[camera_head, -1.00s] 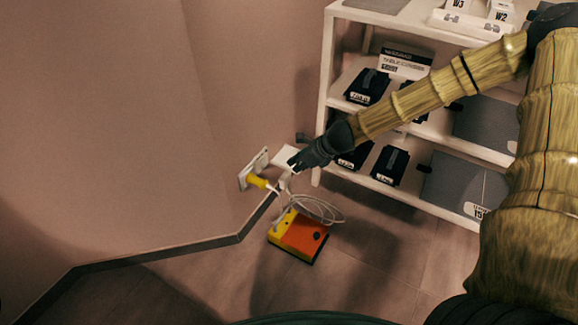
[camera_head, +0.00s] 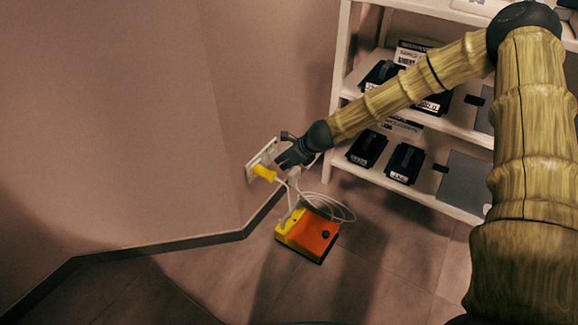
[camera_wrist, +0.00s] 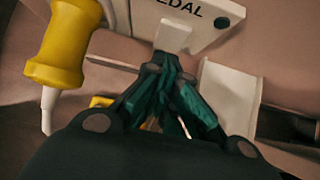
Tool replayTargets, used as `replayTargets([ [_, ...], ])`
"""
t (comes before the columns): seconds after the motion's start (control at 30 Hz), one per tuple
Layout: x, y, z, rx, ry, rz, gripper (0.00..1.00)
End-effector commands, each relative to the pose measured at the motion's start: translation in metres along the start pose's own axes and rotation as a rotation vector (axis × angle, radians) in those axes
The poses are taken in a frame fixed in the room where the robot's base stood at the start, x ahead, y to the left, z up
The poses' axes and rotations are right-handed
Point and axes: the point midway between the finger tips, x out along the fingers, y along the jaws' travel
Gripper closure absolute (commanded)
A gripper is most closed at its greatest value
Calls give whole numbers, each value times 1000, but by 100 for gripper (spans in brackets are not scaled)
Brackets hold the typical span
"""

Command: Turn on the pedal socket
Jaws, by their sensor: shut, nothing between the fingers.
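The pedal socket (camera_head: 260,157) is a pale plate on the wall, and a yellow plug (camera_head: 264,173) with a white cable sits at its left side. In the wrist view the socket plate (camera_wrist: 150,12) shows the letters "DAL", a dark round dot at its right and a pale protruding block, likely its switch (camera_wrist: 174,36). The yellow plug (camera_wrist: 57,45) is at the left. My gripper (camera_head: 283,162) is beside the plate. Its green fingertips (camera_wrist: 165,72) are shut and empty, just below the pale block; I cannot tell whether they touch it.
The orange and yellow pedal (camera_head: 308,234) lies on the floor below, with the white cable (camera_head: 330,205) looped above it. A white shelf (camera_head: 338,85) with black cases stands to the right. A pale box-like part (camera_wrist: 228,92) is right of my fingers.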

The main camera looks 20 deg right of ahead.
Motion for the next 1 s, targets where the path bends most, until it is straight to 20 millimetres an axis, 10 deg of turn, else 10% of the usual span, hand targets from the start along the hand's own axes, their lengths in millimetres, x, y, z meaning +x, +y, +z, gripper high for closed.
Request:
replayTargets([
  [1.0,5,0,7,0,0,0,100],
])
